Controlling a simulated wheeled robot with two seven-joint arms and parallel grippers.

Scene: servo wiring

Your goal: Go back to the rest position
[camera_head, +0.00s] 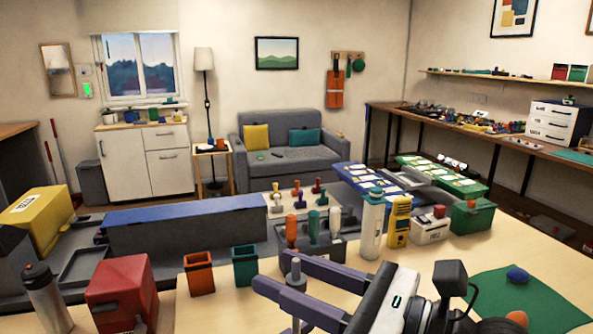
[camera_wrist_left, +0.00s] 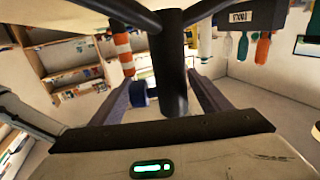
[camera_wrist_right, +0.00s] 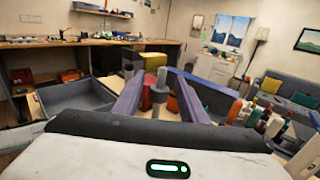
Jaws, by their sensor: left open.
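My right gripper (camera_head: 272,272) reaches in from the lower right over the near table in the head view. Its purple fingers are spread apart, with a grey upright post (camera_head: 296,270) showing between them. In the right wrist view the fingers (camera_wrist_right: 158,88) stand clear on both sides of the grey post (camera_wrist_right: 157,102). My left gripper (camera_wrist_left: 160,95) does not show in the head view. In the left wrist view its fingers are apart. A dark thick cylinder (camera_wrist_left: 170,60) and a blue round part (camera_wrist_left: 137,92) show between them; whether they touch it, I cannot tell.
The near table holds a red box (camera_head: 122,290), an orange cup (camera_head: 199,275), a green cup (camera_head: 245,266), a white bottle (camera_head: 372,228), a yellow device (camera_head: 398,222) and a green mat (camera_head: 530,300). A long blue-topped bin (camera_head: 185,225) stands behind. Bare tabletop shows between the cups and my right gripper.

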